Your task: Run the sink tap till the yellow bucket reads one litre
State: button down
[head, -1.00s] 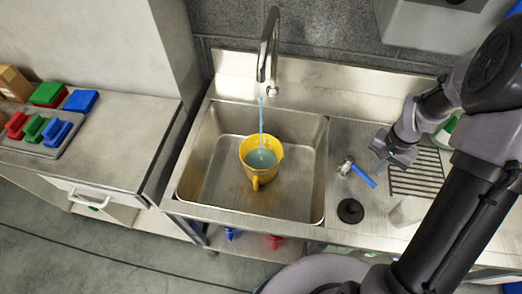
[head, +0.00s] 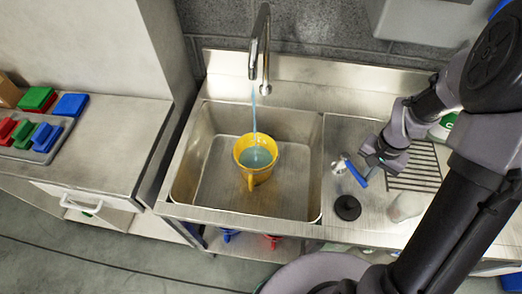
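The yellow bucket (head: 246,170) stands upright in the sink basin (head: 210,190), with its handle toward me. Pale blue water (head: 257,158) lies inside it; any scale marks are too small to read. The tap (head: 256,40) arches over the basin, and a thin blue stream (head: 254,115) falls from it into the bucket. My gripper (head: 370,158) is over the drainboard to the right of the basin, clear of the bucket and the tap.
A black round plug (head: 347,207) and a clear cup (head: 403,206) are on the drainboard (head: 325,232), near a dark rack (head: 418,170). The left counter (head: 118,130) holds a grey tray (head: 60,148) of coloured blocks. Bare basin floor surrounds the bucket.

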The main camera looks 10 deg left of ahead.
jog(key=shift+s+a, duration=0.85)
jog(key=shift+a, duration=0.05)
jog(key=shift+s+a+b, duration=0.2)
jog(key=shift+a+b, duration=0.1)
jog(key=shift+a, duration=0.2)
jog(key=shift+s+a+b, duration=0.2)
jog(key=shift+a+b, duration=0.05)
jog(key=shift+a, duration=0.2)
notch_tip(320, 180, up, 7)
jog(key=p, duration=0.5)
jog(key=shift+p, duration=0.3)
jog(key=s+a+r+t+y+b, duration=0.1)
jog(key=s+a+r+t+b, duration=0.2)
jog(key=s+a+r+b, duration=0.1)
jog(key=s+a+r+n+t+y+b, duration=0.1)
jog(key=s+a+r+t+b, duration=0.1)
jog(key=s+a+r, duration=0.4)
notch_tip(320, 180, up, 5)
jog(key=shift+s+a+f+n+t+b, duration=0.2)
jog(key=shift+s+n+t+b, duration=0.15)
jog(key=shift+s+b, duration=0.65)
